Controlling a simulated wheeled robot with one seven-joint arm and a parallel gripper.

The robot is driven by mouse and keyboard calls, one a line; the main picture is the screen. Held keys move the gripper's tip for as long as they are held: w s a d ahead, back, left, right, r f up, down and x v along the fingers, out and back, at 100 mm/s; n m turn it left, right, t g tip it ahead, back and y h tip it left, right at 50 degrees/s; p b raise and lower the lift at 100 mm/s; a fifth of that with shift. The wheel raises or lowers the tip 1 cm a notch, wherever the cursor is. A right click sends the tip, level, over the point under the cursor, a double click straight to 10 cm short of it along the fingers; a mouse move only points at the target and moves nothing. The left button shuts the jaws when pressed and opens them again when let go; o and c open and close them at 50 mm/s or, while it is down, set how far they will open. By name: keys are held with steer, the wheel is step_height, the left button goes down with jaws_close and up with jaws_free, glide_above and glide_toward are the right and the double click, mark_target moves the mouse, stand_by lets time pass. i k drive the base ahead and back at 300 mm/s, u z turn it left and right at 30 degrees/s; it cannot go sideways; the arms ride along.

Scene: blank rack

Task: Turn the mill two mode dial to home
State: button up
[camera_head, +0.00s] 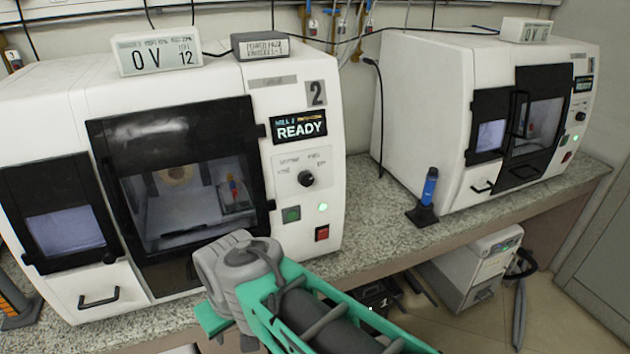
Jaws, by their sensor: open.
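Mill two (70,105) is the white machine at the left, marked with a 2. Its display (298,127) reads READY. The mode dial (306,179) is a small black round knob on the pale panel below the display. Small labels stand above and beside the knob; they are too small to read surely, and I cannot tell which one it points at. My arm's grey wrist (235,262) is in front of the mill's lower part, below and left of the dial and apart from it. My gripper's fingers are not visible.
Below the dial are a green button (291,214), a lit green lamp (323,208) and a red button (322,233). The mill's dark-framed window (180,180) is left of them. A second mill (425,110) and a blue-handled tool on a black stand (428,190) are to the right.

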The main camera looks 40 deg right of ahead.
mark_target(305, 178)
steer(key=z, duration=1.05)
steer(key=k, duration=0.5)
steer(key=u, duration=1.5)
steer(key=i, duration=0.25)
steer(key=z, duration=0.55)
